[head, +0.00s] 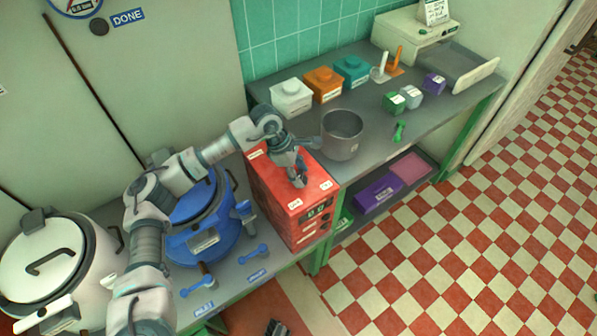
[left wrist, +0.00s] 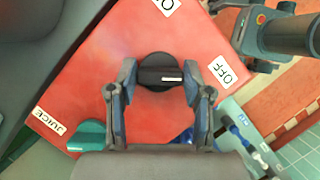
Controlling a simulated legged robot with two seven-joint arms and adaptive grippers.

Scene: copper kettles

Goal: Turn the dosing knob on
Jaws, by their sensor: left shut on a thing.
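The dosing knob (left wrist: 158,66) is black and round with a raised bar and a white mark. It sits on top of the red box (head: 262,180), which also fills much of the left wrist view (left wrist: 100,60). The white mark points right, toward the OFF label (left wrist: 222,69). Another label (left wrist: 165,5), starting with O, is cut off at the top edge. My left gripper (left wrist: 159,76) is shut on the knob, one finger on each side. In the head view my left gripper (head: 298,180) hides the knob. A dark part at the bottom edge may be my right gripper (head: 277,327).
A teal knob (left wrist: 88,136) by the JUICE label (left wrist: 48,121) is close to my left gripper. A grey pot (head: 342,138) stands right of the box. A blue kettle (head: 203,232) and a white kettle (head: 50,262) stand to its left. The checkered floor is clear.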

